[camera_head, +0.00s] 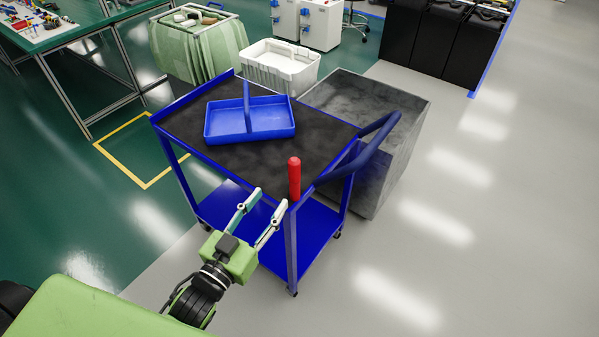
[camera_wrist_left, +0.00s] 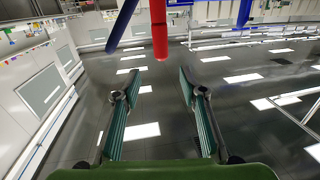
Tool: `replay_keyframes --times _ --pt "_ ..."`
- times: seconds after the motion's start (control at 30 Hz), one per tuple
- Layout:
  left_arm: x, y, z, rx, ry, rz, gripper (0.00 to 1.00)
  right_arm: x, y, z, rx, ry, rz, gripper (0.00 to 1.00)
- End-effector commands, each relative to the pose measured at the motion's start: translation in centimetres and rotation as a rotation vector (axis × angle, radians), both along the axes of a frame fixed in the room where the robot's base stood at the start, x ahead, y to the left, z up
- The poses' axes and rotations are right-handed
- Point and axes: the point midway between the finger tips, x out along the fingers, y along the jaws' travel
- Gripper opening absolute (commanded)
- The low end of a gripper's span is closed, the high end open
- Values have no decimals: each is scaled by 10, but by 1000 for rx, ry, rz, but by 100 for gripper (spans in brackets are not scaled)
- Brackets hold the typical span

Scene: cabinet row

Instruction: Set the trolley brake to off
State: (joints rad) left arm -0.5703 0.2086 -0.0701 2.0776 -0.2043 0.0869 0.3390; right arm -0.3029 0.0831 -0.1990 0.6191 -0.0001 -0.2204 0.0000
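The blue trolley (camera_head: 315,240) with a dark top stands in the middle of the head view. Its red brake lever (camera_head: 294,180) stands upright at the near corner, beside the blue push handle (camera_head: 365,152). My left gripper (camera_head: 265,213) is open and empty, just left of the lever and a little below its top, apart from it. In the left wrist view the red lever (camera_wrist_left: 159,30) shows beyond the open fingers (camera_wrist_left: 158,88), above the gap between them. My right gripper is not in view.
A blue tote tray (camera_head: 250,133) sits on the trolley top. A grey block (camera_head: 402,150) stands close behind the trolley's right side. A white crate (camera_head: 280,68) and a green-draped bin (camera_head: 195,48) stand behind. The floor at front right is clear.

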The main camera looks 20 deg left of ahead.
Motion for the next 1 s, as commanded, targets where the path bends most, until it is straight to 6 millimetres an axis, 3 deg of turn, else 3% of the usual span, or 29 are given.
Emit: replay_keyframes --times 0.27,0.7,1.0 --pt "35 -7 3 -1 -5 0 39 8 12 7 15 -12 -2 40" --pt "110 -22 2 0 -2 0 39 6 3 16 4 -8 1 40" --pt "133 -26 0 0 0 0 39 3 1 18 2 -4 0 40"
